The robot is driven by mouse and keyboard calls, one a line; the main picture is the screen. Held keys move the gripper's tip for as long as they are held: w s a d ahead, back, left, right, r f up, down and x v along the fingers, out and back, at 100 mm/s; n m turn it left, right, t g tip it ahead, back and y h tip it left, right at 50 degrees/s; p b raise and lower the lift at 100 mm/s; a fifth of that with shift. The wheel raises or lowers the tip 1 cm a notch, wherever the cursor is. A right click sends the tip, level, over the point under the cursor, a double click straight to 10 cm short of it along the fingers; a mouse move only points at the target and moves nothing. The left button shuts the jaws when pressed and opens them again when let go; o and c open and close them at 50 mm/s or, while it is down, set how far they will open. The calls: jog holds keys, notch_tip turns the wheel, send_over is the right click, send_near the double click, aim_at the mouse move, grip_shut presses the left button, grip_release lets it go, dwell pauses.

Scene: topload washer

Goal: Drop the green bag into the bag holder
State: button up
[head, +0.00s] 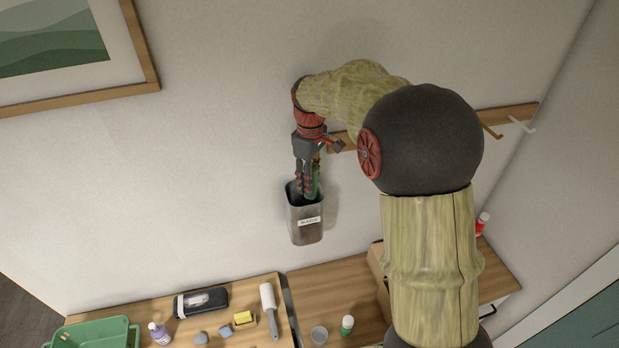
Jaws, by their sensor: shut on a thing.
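The bag holder (306,226) is a grey, open-topped bin with a white label, against the wall above the counter. My gripper (307,190) points down at its mouth, with the fingertips at or just inside the rim. The gripper is shut on the green bag (315,180), which shows as a narrow green strip beside the fingers. The lower part of the bag is hidden by the fingers and the holder's wall.
A hook rail (500,120) is on the wall behind my arm.

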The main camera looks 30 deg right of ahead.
jog(key=f, duration=0.1)
jog(key=f+b, duration=0.1)
jog(key=shift+w+f, duration=0.2)
jog(key=shift+f, duration=0.15)
jog(key=shift+s+f+b, duration=0.15)
jog(key=shift+f+b, duration=0.3)
jog(key=shift+f, duration=0.2)
jog(key=o, duration=1)
jog(key=shift+o, duration=0.2)
notch_tip(320, 180, up, 12)
